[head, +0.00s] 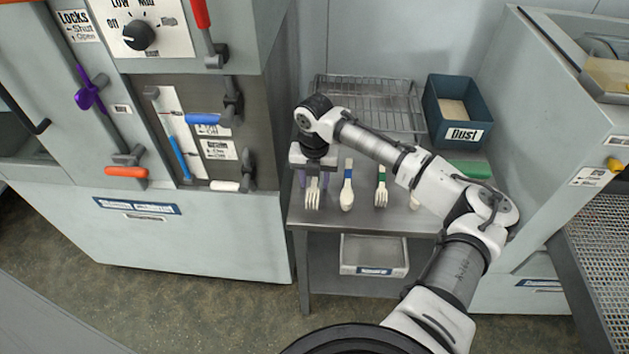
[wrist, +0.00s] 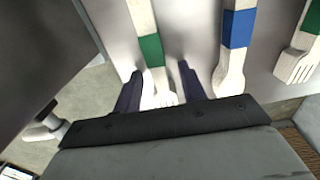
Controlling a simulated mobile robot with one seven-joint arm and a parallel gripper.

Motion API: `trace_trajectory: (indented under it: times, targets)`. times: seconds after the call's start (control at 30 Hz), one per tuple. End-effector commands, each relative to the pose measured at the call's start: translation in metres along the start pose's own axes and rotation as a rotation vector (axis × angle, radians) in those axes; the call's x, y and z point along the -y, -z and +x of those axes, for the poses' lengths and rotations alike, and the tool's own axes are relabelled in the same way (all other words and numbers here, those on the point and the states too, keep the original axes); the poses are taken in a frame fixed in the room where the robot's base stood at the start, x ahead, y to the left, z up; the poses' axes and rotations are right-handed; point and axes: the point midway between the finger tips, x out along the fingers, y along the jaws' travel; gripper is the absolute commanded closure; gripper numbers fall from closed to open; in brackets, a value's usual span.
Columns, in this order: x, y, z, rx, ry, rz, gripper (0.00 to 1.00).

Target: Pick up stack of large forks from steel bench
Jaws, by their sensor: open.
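The steel bench (head: 362,225) carries a row of pale wooden cutlery. My gripper (head: 312,180) is open above this fork, pointing down. In the wrist view its two dark fingers (wrist: 160,70) lie on either side of the fork, with a gap to each side. My gripper hides the fork's handle in the head view. How many forks are stacked there, I cannot tell.
A wire rack (head: 372,95) and a dark "Dust" bin (head: 458,107) stand behind. A machine with levers (head: 190,225) borders the bench's left side.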

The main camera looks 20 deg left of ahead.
Motion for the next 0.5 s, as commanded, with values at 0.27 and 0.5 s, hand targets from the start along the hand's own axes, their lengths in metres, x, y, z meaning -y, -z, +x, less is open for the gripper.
trace_trajectory:
  times: [0.27, 0.5]
  targets:
    - [0.0000, -0.0001, 0.0007, 0.000, 0.000, 0.000, 0.69]
    - [0.0000, -0.0001, 0.0005, 0.000, 0.000, 0.000, 1.00]
